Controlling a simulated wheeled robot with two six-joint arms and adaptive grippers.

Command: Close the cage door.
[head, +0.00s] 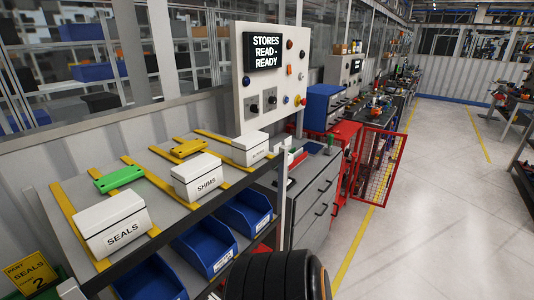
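The cage door (378,168) is a red-framed mesh panel right of centre, beyond the grey drawer cabinet. It stands open, swung out to the right over the yellow floor line. Its left edge is by a red frame (347,135) beside the benches; the cage's inside is mostly hidden from here. Neither of my grippers is in view, so nothing shows touching the door.
A sloped shelf (140,165) with white boxes and blue bins (205,246) fills the left. A grey cabinet (312,200) stands before the cage. A black ribbed tyre-like thing (262,278) is at the bottom. The pale floor (450,210) right of the door is clear.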

